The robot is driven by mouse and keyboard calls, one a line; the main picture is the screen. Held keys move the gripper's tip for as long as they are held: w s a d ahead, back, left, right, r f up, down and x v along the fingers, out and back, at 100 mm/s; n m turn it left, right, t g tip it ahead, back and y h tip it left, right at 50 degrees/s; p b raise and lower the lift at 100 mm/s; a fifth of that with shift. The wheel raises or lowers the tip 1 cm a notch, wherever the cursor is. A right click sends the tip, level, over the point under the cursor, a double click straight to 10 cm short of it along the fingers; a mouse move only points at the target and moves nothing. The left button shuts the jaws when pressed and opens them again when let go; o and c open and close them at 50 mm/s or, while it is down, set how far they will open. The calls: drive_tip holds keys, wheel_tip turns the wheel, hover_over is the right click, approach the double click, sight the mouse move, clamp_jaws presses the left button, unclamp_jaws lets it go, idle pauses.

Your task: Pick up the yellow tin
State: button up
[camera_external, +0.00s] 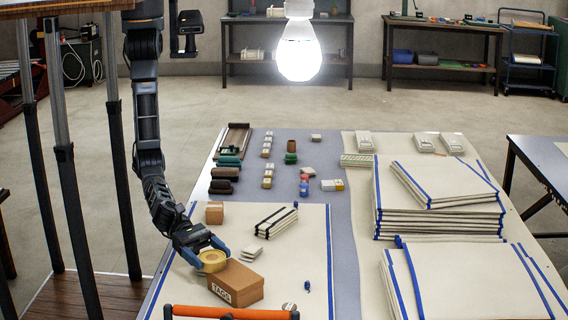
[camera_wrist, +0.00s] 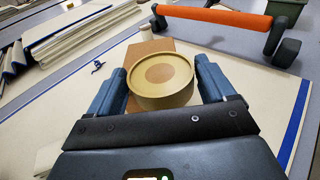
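The yellow tin (camera_external: 212,261) is round and low, with a brownish disc on its top. In the wrist view the tin (camera_wrist: 160,80) sits between the two blue fingers of my gripper (camera_wrist: 160,92). In the external view my gripper (camera_external: 208,254) reaches down around the tin. The tin's underside is hidden.
An orange bar (camera_external: 230,313) lies at the near edge. Folded cloth stacks (camera_external: 440,205) fill the right side. A lit bulb (camera_external: 299,55) hangs above.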

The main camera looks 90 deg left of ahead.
drive_tip(key=c, duration=1)
drive_tip(key=shift+r+p, duration=0.3)
drive_tip(key=shift+r, duration=0.2)
drive_tip(key=shift+c, duration=0.2)
drive_tip(key=r+p, duration=0.1)
drive_tip(key=r, duration=0.3)
drive_tip(key=shift+s+p, duration=0.2)
drive_tip(key=shift+p, duration=0.2)
drive_tip(key=s+d+r, duration=0.3)
drive_tip(key=s+r, duration=0.3)
drive_tip(key=s, duration=0.4)
drive_tip(key=b, duration=0.3)
hover_over(231, 271)
wheel_tip(231, 271, down, 6)
drive_tip(key=shift+s+a+f, duration=0.1)
drive_tip(key=shift+s+f, duration=0.05)
drive_tip(key=shift+f, duration=0.1)
drive_tip(key=shift+f+b, duration=0.7)
drive_tip(key=shift+f, duration=1.35)
